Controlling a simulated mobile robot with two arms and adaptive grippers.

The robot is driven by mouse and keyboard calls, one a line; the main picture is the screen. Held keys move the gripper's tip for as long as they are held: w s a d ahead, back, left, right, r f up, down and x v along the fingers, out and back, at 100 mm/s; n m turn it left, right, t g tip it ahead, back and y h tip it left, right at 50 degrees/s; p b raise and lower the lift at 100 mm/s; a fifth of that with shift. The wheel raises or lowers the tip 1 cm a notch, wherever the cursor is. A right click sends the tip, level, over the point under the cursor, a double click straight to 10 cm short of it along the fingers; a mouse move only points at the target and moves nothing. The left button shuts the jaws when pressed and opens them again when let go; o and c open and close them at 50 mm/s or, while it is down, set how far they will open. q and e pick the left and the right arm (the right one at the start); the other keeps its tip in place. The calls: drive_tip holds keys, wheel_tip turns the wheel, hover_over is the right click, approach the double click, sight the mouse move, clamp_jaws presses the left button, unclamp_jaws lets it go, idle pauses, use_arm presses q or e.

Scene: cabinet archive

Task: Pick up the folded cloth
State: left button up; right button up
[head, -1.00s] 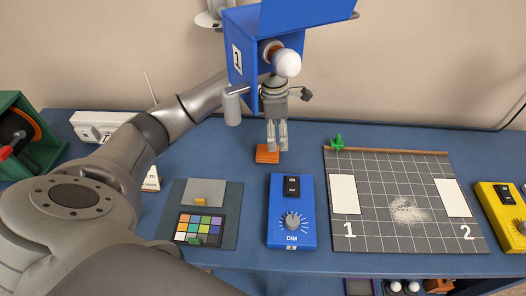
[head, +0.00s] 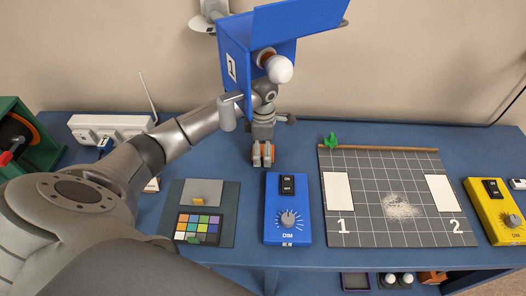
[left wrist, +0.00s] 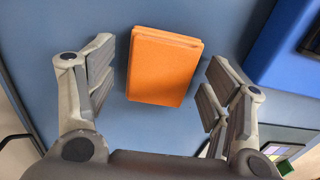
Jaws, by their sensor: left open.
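The folded cloth (left wrist: 163,68) is a small orange block-like stack, lying flat on the blue table. In the left wrist view it sits between the two fingers of my left gripper (left wrist: 158,72), with a gap on each side. In the head view the same gripper (head: 263,158) points down over the cloth, and only bits of orange show around the fingers. My left gripper is open and holds nothing. My right gripper is in neither view.
A blue dimmer box (head: 288,232) stands just right of the cloth. A blue cabinet marked 1 (head: 232,68) with a white bulb (head: 279,69) hangs over the arm. A colour chart (head: 197,228) lies front left; a gridded mat (head: 365,225) lies right.

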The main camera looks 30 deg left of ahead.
use_arm(q)
drive_tip(key=shift+c, duration=0.2)
drive_tip(key=c, duration=0.9)
drive_tip(key=shift+r, duration=0.15)
drive_tip(key=shift+r+b, duration=0.4)
drive_tip(key=shift+r, duration=0.15)
drive_tip(key=shift+s+a+r+b, duration=0.15)
drive_tip(key=shift+r+b, duration=0.15)
drive_tip(key=shift+r, duration=0.2)
drive_tip(key=shift+a+r+b, duration=0.15)
drive_tip(key=shift+r+b, duration=0.15)
drive_tip(key=shift+r, duration=0.2)
drive_tip(key=s+a+b, duration=0.1)
drive_tip(key=s+a, duration=0.2)
drive_tip(key=a, duration=0.1)
drive_tip(key=s+a+b, duration=0.2)
drive_tip(key=s+a, duration=0.2)
drive_tip(key=s+a+b, duration=0.1)
drive_tip(key=s+a, duration=0.2)
drive_tip(key=shift+s+a+b, duration=0.15)
drive_tip(key=shift+a+b, duration=0.15)
drive_tip(key=shift+a, duration=0.1)
drive_tip(key=shift+s+a, duration=0.4)
drive_tip(key=shift+a, duration=0.05)
drive_tip(key=shift+s+a+r, duration=0.1)
drive_tip(key=shift+a, duration=0.05)
